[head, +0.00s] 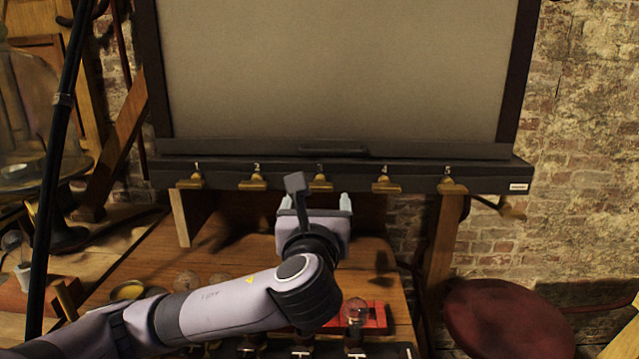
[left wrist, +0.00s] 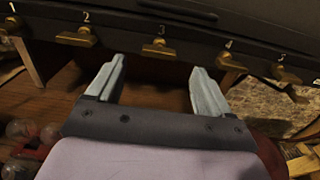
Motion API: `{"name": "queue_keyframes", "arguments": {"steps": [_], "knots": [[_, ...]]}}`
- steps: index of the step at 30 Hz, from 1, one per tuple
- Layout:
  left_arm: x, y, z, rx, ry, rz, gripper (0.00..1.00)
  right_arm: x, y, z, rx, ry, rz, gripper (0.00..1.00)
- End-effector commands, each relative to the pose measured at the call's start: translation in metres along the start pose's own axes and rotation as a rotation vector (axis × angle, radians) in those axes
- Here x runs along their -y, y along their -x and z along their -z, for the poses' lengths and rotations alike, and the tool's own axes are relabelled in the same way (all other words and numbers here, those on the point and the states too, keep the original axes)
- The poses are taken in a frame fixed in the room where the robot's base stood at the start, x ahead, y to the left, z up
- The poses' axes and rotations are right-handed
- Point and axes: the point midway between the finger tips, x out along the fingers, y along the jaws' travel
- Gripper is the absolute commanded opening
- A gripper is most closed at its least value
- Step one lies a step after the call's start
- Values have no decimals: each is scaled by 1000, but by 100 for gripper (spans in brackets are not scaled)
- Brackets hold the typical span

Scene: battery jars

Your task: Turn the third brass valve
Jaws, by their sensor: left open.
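A row of brass valves numbered 1 to 5 is mounted along the dark ledge under the large panel. The third brass valve (head: 320,183) sits in the middle of the row; it also shows in the left wrist view (left wrist: 159,51). My left gripper (head: 315,200) is open and empty, just below the third valve in the head view. In the left wrist view its two fingers (left wrist: 158,85) stand apart, below the third valve and to either side of it, with no contact visible. My right gripper is not in view.
The first valve (head: 190,182), second valve (head: 252,182), fourth valve (head: 386,185) and fifth valve (head: 452,185) flank it. A wooden desk (head: 240,245) lies below, with a glass bulb (head: 356,311) near its front. A red round seat (head: 508,318) stands right.

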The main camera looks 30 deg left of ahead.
Motion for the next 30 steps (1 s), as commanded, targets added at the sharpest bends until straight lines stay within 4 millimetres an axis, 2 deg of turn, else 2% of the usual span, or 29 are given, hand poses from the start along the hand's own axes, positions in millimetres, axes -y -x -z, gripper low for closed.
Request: {"name": "queue_keyframes", "arguments": {"steps": [13,18,26,30], "knots": [[-1,-58,0,-1,0,-3,81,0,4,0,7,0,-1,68],[-1,-67,0,0,1,-1,81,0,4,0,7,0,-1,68],[0,-68,0,0,1,0,81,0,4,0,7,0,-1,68],[0,-68,0,0,1,-1,35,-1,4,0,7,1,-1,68]]}}
